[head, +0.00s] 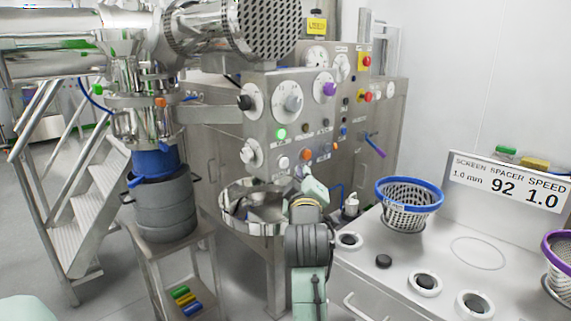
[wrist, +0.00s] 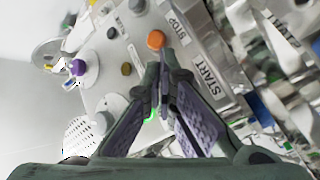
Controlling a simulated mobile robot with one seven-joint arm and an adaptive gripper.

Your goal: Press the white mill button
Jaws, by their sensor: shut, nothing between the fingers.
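The steel control panel (head: 262,105) stands ahead with its dials and buttons. An orange button (head: 306,154) sits low on its face; it also shows in the wrist view (wrist: 155,41), beside a STOP label (wrist: 178,25). A START label (wrist: 205,80) is just right of my fingers. My gripper (head: 304,175) is shut and empty, close to the lower panel just below the orange button. It also shows in the wrist view (wrist: 163,75). I cannot make out the white mill button clearly; my fingers cover the area by START. Contact cannot be told.
A green lamp (head: 281,133) is lit on the panel. A steel bowl (head: 250,222) is below it, left of my arm. A bench at right holds a blue-rimmed basket (head: 408,210) and a display sign (head: 508,187). Steel stairs (head: 85,205) stand at left.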

